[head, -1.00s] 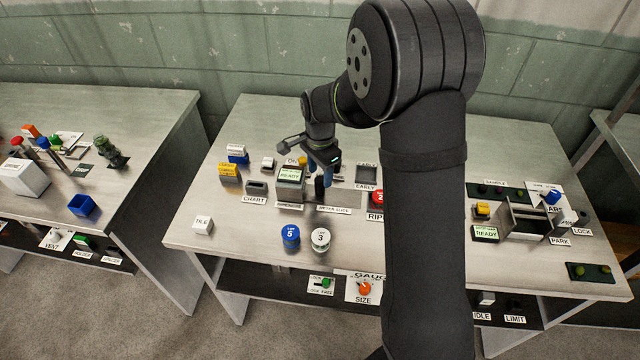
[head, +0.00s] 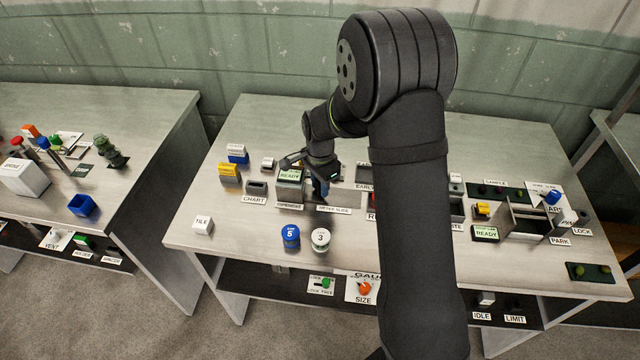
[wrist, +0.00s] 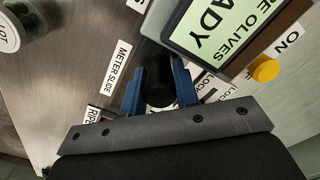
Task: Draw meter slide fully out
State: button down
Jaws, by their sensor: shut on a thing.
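The meter slide's black knob (wrist: 158,88) stands between my gripper's blue fingers in the wrist view. My gripper (wrist: 158,95) is shut on this knob, which is mostly hidden by the gripper in the head view. There my gripper (head: 321,192) is low over the table, just behind the METER SLIDE label (head: 334,209). The label also shows beside the left finger in the wrist view (wrist: 118,68). The slide's plate is largely hidden.
A box with a READY display (head: 290,175) stands close to the gripper's left. A yellow button (wrist: 265,69) is near in the wrist view. My forearm hides part of the table.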

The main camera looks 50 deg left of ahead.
jog(key=w+d, duration=0.7)
jog(key=shift+w+d, duration=0.2)
jog(key=c, duration=1.1)
grip_release()
jog(key=shift+w+d, duration=0.1)
jog(key=shift+w, duration=0.05)
jog(key=shift+c, duration=0.2)
jog(key=shift+r, duration=0.1)
jog(key=shift+r, duration=0.35)
notch_tip(320, 180, up, 17)
jog(key=shift+f, duration=0.2)
